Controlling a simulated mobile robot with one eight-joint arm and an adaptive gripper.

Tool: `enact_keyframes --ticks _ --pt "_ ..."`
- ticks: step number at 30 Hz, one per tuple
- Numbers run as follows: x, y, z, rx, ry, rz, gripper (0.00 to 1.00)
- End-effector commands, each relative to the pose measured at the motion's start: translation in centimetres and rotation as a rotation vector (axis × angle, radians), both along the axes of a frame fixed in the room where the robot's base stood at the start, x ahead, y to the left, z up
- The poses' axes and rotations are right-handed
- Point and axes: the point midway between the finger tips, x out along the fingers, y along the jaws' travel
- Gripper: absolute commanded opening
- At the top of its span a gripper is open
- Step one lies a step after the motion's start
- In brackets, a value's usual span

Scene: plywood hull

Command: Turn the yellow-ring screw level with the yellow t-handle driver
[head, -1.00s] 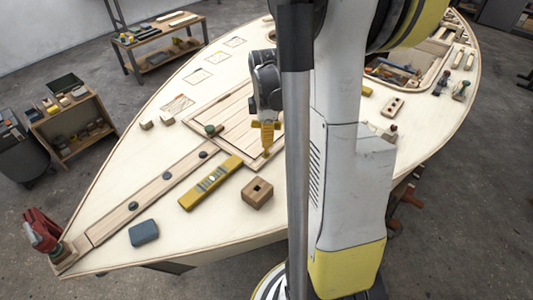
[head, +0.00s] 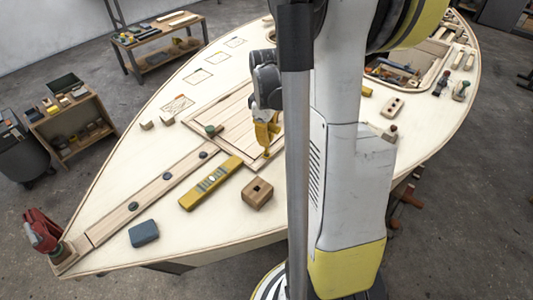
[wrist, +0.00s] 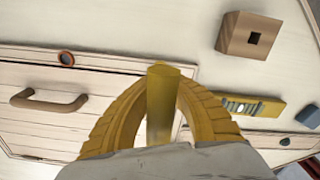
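The yellow t-handle driver stands upright under my gripper (head: 266,124) in the head view, its lower end (head: 267,149) by the near corner of the wooden hatch panel. In the wrist view both yellow fingers of my gripper (wrist: 162,80) curve in around the driver's yellow bar (wrist: 160,112) and appear shut on it. The yellow-ring screw cannot be made out; the driver and fingers cover the place under its tip.
A wooden block with a square hole (head: 257,192), a yellow spirit level (head: 210,183) and a blue block (head: 144,233) lie on the deck nearby. The hatch panel (head: 232,117) bears a handle (wrist: 48,100). My column and arm hide the middle right.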

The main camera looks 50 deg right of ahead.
Motion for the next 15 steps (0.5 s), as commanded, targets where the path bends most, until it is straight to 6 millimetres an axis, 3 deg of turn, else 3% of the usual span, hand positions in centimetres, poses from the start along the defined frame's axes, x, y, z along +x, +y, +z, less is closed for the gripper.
enact_keyframes --ticks 4,11,15 --pt "0.00 0.01 0.88 0.000 0.000 0.001 0.00" --pt "0.00 0.01 0.76 0.000 0.000 0.005 0.00" --pt "0.00 0.01 0.76 0.000 0.000 0.134 0.00"
